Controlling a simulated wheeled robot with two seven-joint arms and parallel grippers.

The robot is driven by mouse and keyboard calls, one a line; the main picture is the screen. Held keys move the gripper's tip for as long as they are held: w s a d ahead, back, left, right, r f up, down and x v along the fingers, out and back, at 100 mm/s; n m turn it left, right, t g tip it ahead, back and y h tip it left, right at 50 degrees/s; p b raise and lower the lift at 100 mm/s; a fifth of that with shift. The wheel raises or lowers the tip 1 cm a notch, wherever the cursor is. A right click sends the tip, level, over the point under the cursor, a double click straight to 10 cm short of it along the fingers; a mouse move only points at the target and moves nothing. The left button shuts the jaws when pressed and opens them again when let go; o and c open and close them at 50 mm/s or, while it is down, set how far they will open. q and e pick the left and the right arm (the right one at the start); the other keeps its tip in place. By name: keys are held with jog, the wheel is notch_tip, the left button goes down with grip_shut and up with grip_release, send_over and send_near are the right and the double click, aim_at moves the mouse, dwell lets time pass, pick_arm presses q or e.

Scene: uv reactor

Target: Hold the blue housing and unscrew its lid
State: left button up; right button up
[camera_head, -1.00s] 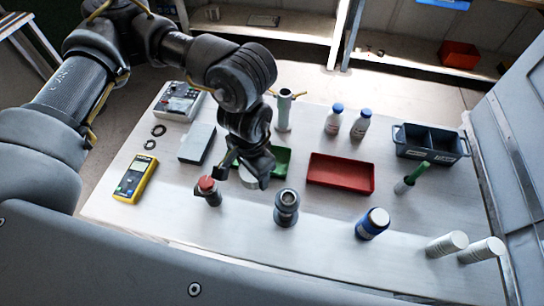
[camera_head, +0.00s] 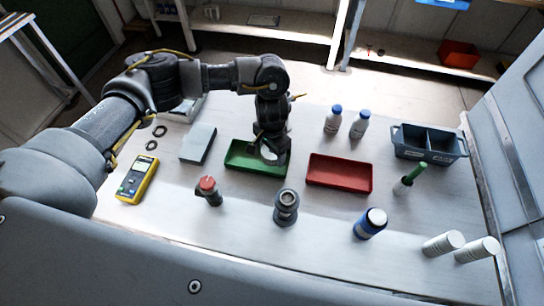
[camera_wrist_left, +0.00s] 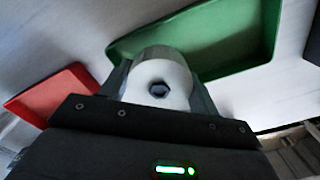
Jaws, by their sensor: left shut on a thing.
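The blue housing (camera_head: 370,224) looks like a squat, slightly tilted-looking blue cylinder with a pale round top, at the front right of the table; no gripper is near it. My left gripper (camera_head: 271,153) is over the right end of the green tray (camera_head: 236,163), shut on a pale round part. In the left wrist view this part (camera_wrist_left: 175,72) is a white disc with a dark hexagonal centre, between the fingers. I cannot tell whether it is the lid. The green tray (camera_wrist_left: 205,38) lies behind it there. My right gripper is not in view.
A red tray (camera_head: 340,173) lies to the right of the green one. A grey cylindrical fitting (camera_head: 286,207) and a red-topped part (camera_head: 208,190) stand in front. A yellow meter (camera_head: 137,179), bottles (camera_head: 333,121) and a divided bin (camera_head: 430,143) are farther out.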

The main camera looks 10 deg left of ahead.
aim_at(272, 158)
pick_arm(q)
jog(key=shift+f, duration=1.45)
jog(key=shift+f, duration=0.15)
jog(key=o, duration=1.1)
